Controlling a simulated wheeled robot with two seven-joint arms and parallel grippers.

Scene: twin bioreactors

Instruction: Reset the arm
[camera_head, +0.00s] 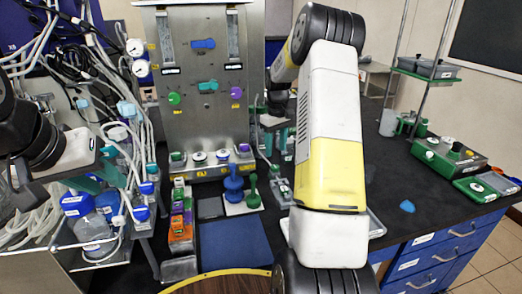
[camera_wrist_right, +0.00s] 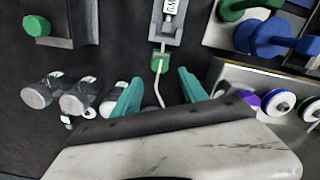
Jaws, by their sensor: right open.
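My right arm crosses the middle of the head view, in white, yellow and black. My right gripper (camera_head: 278,142) is beyond it, partly hidden by the arm, in front of the metal panel's right side. In the right wrist view my right gripper (camera_wrist_right: 160,90) has its two teal fingers wide apart with nothing gripped. A grey holder with a green-ended part (camera_wrist_right: 160,64) and a thin white tube lies beyond the gap between them. My left gripper (camera_head: 97,178) is at the left among tubes and bottles, its teal fingers apart, with no held object visible.
A metal panel (camera_head: 203,90) with valves stands at the back. Blue-capped bottles (camera_head: 90,222) and loose tubes crowd the left. Blue and green dumbbell-shaped parts (camera_head: 234,185) stand near a blue mat (camera_head: 234,245). A green device (camera_head: 448,157) is at the right; dark bench around it is partly clear.

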